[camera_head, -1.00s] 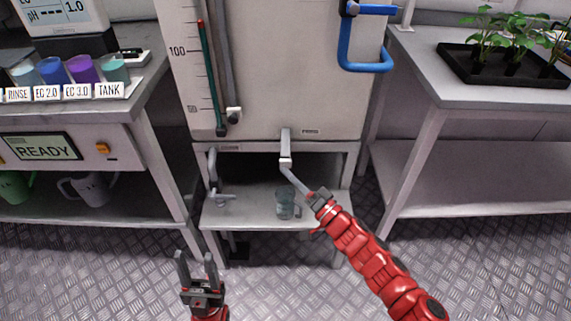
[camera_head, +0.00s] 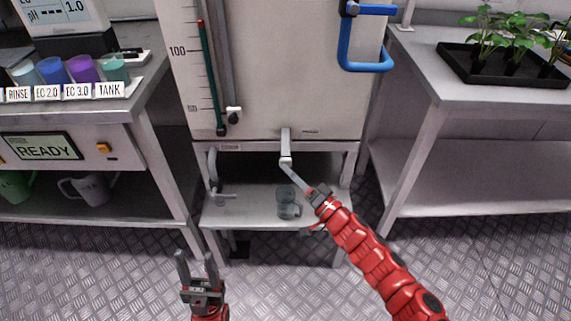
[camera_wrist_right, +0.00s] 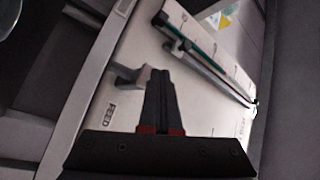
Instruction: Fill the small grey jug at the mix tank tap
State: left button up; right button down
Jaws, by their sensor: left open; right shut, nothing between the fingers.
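A small, grey, see-through jug (camera_head: 288,205) with its handle to the right stands on the low shelf of the mix tank (camera_head: 275,70), below the tap (camera_head: 285,143). A line crosses its middle; I cannot tell if that is liquid. My right gripper (camera_head: 290,168) is shut and empty, its fingertips at the tap's lower end. In the right wrist view the shut fingers (camera_wrist_right: 160,80) are beside the tap (camera_wrist_right: 130,75); contact is unclear. My left gripper (camera_head: 196,264) is open and empty above the floor, in front of the tank.
A bent pipe (camera_head: 213,170) stands at the shelf's left. On the left bench's lower shelf are a grey jug (camera_head: 92,189) and a green one (camera_head: 15,187). Several cups stand above. A plant tray (camera_head: 500,65) is on the right table (camera_head: 440,90). Floor in front is clear.

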jog(key=shift+w, duration=0.25)
dwell(0.7)
jog(key=shift+s+p, duration=0.8)
jog(key=shift+s, duration=0.2)
